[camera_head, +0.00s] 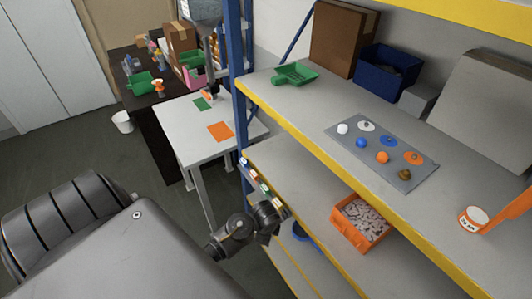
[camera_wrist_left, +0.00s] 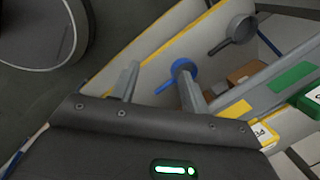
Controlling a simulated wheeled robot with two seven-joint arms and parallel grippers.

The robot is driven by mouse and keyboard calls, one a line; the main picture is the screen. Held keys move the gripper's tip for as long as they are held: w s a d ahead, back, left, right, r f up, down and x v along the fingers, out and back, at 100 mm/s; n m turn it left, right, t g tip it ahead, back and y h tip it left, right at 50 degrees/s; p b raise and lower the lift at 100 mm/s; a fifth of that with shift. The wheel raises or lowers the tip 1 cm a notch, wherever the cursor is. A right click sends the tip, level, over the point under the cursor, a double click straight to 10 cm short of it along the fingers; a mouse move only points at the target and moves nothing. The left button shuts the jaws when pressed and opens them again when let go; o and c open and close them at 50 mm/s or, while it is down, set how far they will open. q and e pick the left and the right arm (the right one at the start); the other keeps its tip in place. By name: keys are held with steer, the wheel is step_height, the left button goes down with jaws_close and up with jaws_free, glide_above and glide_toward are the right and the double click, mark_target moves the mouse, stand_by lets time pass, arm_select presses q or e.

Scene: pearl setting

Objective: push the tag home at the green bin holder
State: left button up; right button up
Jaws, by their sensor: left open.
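Small coloured tag holders sit along the front edge of the middle shelf, and a green holder (camera_head: 253,174) is among them. In the left wrist view, a green holder (camera_wrist_left: 292,76) is at the right edge. A white tag with dark lettering (camera_wrist_left: 314,95) shows by it, cut off by the frame, so I cannot tell how far in it sits. A yellow holder (camera_wrist_left: 235,109) with a white tag (camera_wrist_left: 264,134) is nearer. My left gripper (camera_wrist_left: 159,88) is open and empty, fingers apart from the holders. In the head view it (camera_head: 268,212) is beside the shelf edge. My right gripper is not visible.
An orange bin (camera_head: 345,233) stands on the middle shelf, right of my gripper. A blue ring-shaped item (camera_wrist_left: 183,68) and grey pan (camera_wrist_left: 241,28) lie lower. A blue post (camera_head: 236,95) rises left of the shelves. A white table (camera_head: 190,125) stands beyond.

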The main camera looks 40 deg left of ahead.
arm_select(q)
step_height(320, 180, up, 12)
steer(key=w+a+m+y+p, duration=0.1)
steer(key=w+a+m+p, duration=0.1)
steer(key=m+p, duration=0.1)
steer(key=m+y, duration=0.2)
steer(key=m, duration=0.3)
glide_toward(264, 186)
steer(key=x, duration=0.3)
steer(key=shift+w+a+f+p, duration=0.15)
steer(key=shift+w+a+p, duration=0.05)
steer(key=shift+p, duration=0.15)
steer(key=shift+a+f+p, duration=0.1)
steer(key=shift+f+p, duration=0.2)
steer(key=shift+f, duration=0.1)
steer(key=x, duration=0.4)
steer(key=shift+f+p, duration=0.15)
steer(key=shift+p, duration=0.25)
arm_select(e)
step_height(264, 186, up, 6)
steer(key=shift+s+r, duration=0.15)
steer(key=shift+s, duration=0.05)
arm_select(q)
steer(key=shift+c, duration=0.2)
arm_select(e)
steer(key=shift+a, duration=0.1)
